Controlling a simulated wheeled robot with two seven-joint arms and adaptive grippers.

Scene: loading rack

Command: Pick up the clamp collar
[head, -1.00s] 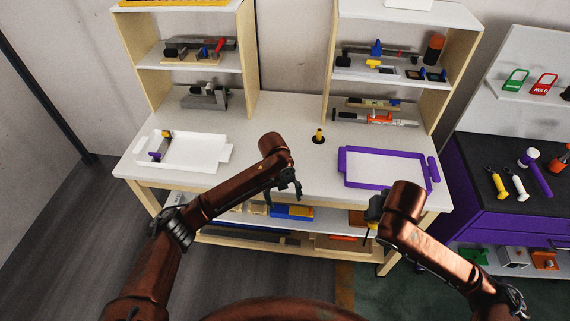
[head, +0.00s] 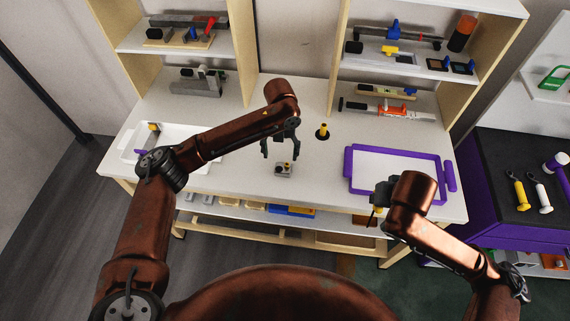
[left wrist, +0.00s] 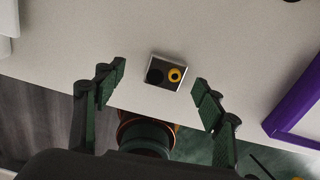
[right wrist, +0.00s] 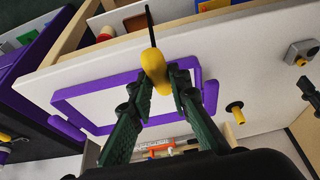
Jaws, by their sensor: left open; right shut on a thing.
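A small grey block with a dark round hole and a yellow ring, which looks like the clamp collar (head: 284,170), lies on the white tabletop near its front edge. It also shows in the left wrist view (left wrist: 165,73), between and beyond the fingertips. My left gripper (head: 281,150) is open and empty, just above and behind the block in the head view, not visibly touching it. My right gripper (head: 379,197) is shut on a yellow-handled tool (right wrist: 154,66) with a thin dark shaft, held near the table's front right edge.
A yellow peg in a black ring (head: 322,131) stands on the table behind the block. A purple-framed tray (head: 348,170) lies to the right, a white tray (head: 128,142) to the left, partly behind my left arm. Shelves stand at the back. The tabletop around the block is clear.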

